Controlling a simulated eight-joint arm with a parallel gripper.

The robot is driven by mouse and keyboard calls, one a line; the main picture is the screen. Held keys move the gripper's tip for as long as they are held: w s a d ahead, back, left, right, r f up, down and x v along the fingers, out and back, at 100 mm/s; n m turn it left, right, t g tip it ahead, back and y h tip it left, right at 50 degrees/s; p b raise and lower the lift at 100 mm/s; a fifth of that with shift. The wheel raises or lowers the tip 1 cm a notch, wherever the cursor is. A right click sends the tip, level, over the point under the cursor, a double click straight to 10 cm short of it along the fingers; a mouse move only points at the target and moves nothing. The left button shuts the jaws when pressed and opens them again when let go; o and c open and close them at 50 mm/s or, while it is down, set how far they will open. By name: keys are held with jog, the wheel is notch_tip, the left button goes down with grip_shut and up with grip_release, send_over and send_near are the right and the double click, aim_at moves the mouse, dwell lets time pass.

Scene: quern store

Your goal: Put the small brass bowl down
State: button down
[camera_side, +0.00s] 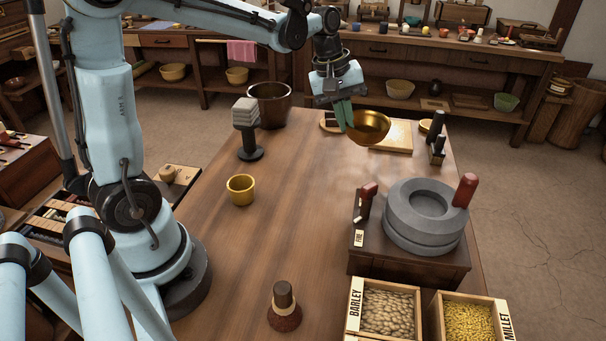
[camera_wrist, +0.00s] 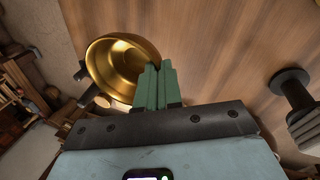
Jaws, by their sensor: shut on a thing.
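The small brass bowl (camera_side: 371,127) is shiny gold and hangs at the far end of the wooden table, tilted with its opening partly toward the side camera. My gripper (camera_side: 345,122) has green fingers and is shut on the bowl's rim. In the wrist view the bowl (camera_wrist: 118,66) shows its hollow inside, which looks empty, and the green fingers (camera_wrist: 157,80) close on its right edge. The bowl appears held above the table; the exact gap beneath it is hard to tell.
A dark pot (camera_side: 270,104) and a stand with grey blocks (camera_side: 247,128) are to the left. A yellow cup (camera_side: 240,189), grey quern (camera_side: 425,225), barley box (camera_side: 386,312) and millet box (camera_side: 468,322) stand nearer. The table's middle (camera_side: 300,190) is clear.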

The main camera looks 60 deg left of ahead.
jog(key=shift+w+a+f, duration=0.1)
jog(key=shift+w+f, duration=0.05)
jog(key=shift+w, duration=0.4)
jog(key=shift+w+a+f, duration=0.1)
jog(key=shift+w, duration=0.4)
jog(key=shift+w+f, duration=0.15)
jog(key=shift+f, duration=0.1)
notch_tip(320, 180, down, 10)
jog(key=shift+r, duration=0.15)
jog(key=c, duration=1.3)
grip_release()
